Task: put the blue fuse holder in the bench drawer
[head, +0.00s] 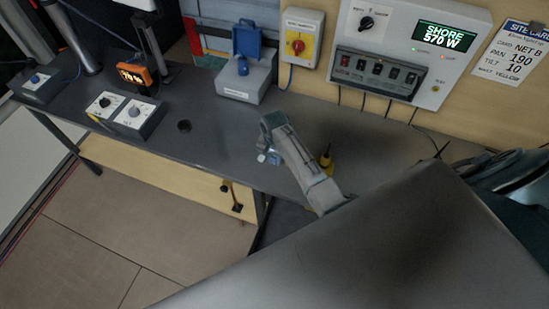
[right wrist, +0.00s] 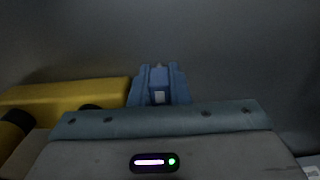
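In the head view my right gripper (head: 266,156) reaches down to the dark bench top (head: 215,135). A small blue piece beside its tip (head: 275,158) looks like the blue fuse holder. A wooden panel (head: 150,170) runs under the bench front; I cannot make out an open drawer. My left gripper is not in view.
A yellow item (head: 327,165) stands right of my gripper. Switch panels line the wall.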

